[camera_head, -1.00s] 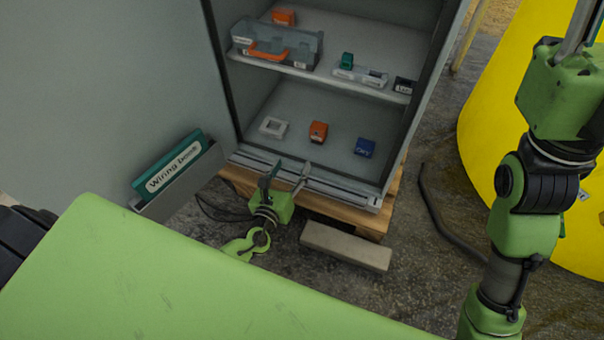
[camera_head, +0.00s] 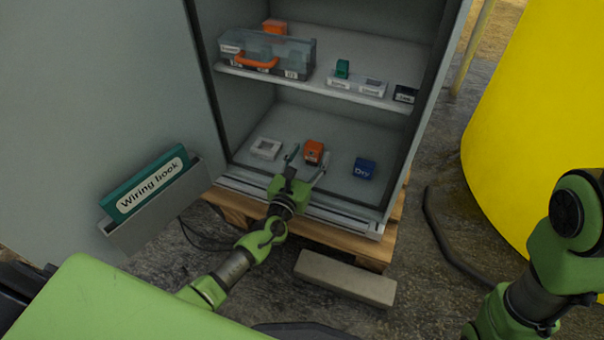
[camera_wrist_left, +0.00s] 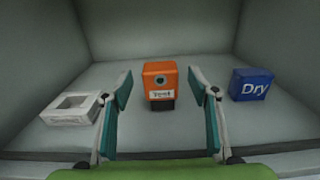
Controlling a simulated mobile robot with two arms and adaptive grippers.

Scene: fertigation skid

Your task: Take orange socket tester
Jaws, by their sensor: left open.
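The orange socket tester (camera_head: 314,150) is a small orange block standing on the cabinet's lower floor. In the left wrist view the tester (camera_wrist_left: 160,82) shows a round dark spot, a white label and a dark lower part. My left gripper (camera_head: 306,160) is open at the cabinet's front edge, just in front of the tester. In the left wrist view the left gripper (camera_wrist_left: 160,90) has its two fingers apart, with the tester centred beyond and between them, not clearly touched. My right gripper is out of view; only part of my right arm shows at the right.
A white square frame (camera_head: 266,148) lies left of the tester and a blue "Dry" block (camera_head: 364,168) right of it. The shelf above (camera_head: 312,80) holds a clear case (camera_head: 268,54). The open door with a wiring book (camera_head: 150,186) stands left.

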